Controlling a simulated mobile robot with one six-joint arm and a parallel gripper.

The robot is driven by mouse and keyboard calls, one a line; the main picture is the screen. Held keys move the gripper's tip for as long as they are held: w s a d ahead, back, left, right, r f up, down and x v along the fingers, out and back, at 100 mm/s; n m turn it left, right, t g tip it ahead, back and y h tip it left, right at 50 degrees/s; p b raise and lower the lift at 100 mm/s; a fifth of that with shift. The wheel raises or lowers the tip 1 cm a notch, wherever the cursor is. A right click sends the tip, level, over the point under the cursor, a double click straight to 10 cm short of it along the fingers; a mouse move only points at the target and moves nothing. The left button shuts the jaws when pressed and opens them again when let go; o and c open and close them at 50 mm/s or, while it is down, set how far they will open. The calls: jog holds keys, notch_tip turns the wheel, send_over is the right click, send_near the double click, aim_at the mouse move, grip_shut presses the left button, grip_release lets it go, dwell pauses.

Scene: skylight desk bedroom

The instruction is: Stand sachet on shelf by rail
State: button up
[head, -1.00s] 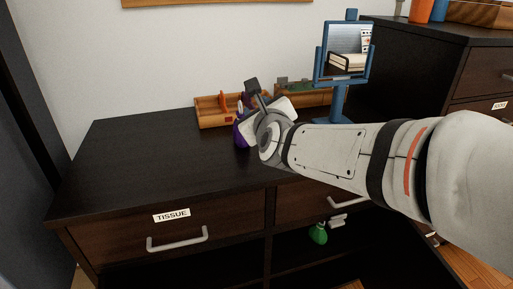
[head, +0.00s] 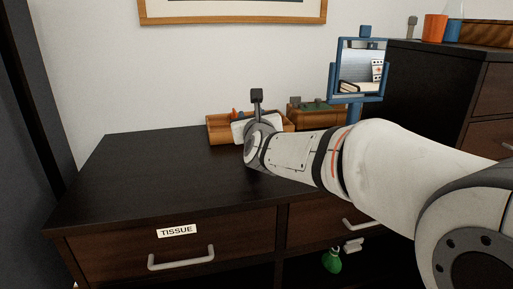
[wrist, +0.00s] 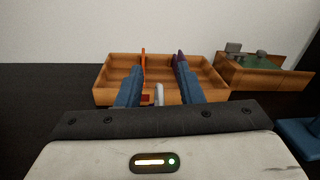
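My gripper (wrist: 159,88) is at the wooden tray (wrist: 205,64) on the dark cabinet top, its two blue fingers apart with a clear gap. A thin dark purple piece (wrist: 178,62), perhaps the sachet, shows upright just beyond the right finger; most of it is hidden, and I cannot tell whether it touches that finger. A small pale piece (wrist: 159,95) shows between the fingers. An upright orange piece (wrist: 143,62) stands in the tray beyond the left finger. In the head view my wrist covers the fingertips and part of the tray (head: 218,131). I cannot identify the rail.
A second wooden box (wrist: 260,76) with green and grey contents stands to the right. A blue-framed stand (head: 359,98) is right of it. A taller dark cabinet (head: 430,95) is at the right. A green flask (head: 332,261) sits below. The cabinet top's left is clear.

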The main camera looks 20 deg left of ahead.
jog(key=shift+c, duration=0.5)
grip_shut()
